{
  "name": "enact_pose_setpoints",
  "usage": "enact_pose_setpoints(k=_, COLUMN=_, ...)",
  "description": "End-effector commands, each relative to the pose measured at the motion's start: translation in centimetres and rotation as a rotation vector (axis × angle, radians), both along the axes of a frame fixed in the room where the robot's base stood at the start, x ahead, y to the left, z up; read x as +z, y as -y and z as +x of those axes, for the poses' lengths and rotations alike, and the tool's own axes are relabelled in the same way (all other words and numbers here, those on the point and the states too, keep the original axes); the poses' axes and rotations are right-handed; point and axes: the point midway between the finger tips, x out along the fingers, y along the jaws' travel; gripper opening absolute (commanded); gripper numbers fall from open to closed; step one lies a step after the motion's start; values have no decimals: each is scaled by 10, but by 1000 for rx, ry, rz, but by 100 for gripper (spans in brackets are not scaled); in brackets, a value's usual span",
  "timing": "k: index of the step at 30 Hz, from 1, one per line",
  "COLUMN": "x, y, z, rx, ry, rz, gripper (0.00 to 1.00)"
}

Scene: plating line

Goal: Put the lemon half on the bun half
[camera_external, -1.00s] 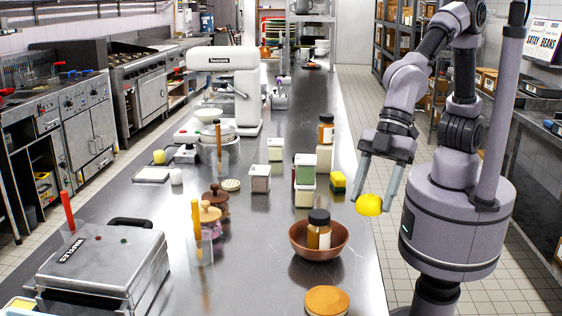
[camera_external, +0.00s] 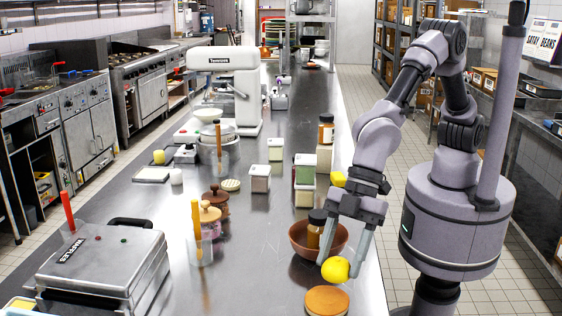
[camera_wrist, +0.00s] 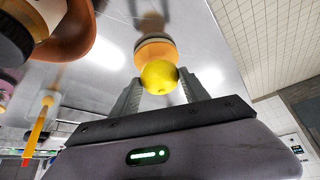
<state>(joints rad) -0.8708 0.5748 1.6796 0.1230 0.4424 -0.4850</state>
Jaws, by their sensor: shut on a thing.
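The lemon half (camera_external: 328,271) is a bright yellow rounded piece held between the fingertips of my gripper (camera_external: 338,267). In the wrist view the lemon half (camera_wrist: 158,76) sits between both fingers. The bun half (camera_external: 326,300) is a round orange-brown piece on the steel counter at the bottom of the external view. The lemon half is just behind and above it there, with a gap hard to judge. In the wrist view the bun half (camera_wrist: 154,49) shows beyond the lemon half, which hides part of it.
A copper bowl (camera_external: 299,246) holding a dark-lidded jar (camera_external: 315,230) stands close behind and left of my gripper. A waffle maker (camera_external: 105,262) is at the left. The counter (camera_external: 255,285) left of the bun half is clear.

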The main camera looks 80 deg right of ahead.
Motion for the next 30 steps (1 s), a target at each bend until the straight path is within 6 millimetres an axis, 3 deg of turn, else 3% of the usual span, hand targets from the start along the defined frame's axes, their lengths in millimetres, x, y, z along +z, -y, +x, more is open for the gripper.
enact_pose_setpoints(k=5, x=-3, y=-18, z=16, rx=-1, ry=0, rz=0, gripper=12)
enact_pose_setpoints(k=11, x=-40, y=-19, z=16, rx=0, ry=-2, rz=0, gripper=12)
enact_pose_setpoints(k=21, x=-42, y=-19, z=16, rx=-1, ry=0, rz=0, gripper=12)
enact_pose_setpoints(k=22, x=-41, y=-19, z=16, rx=0, ry=-2, rz=0, gripper=57)
enact_pose_setpoints(k=25, x=-41, y=-19, z=16, rx=0, ry=-2, rz=0, gripper=75)
enact_pose_setpoints(k=30, x=-40, y=-19, z=16, rx=0, ry=-2, rz=0, gripper=75)
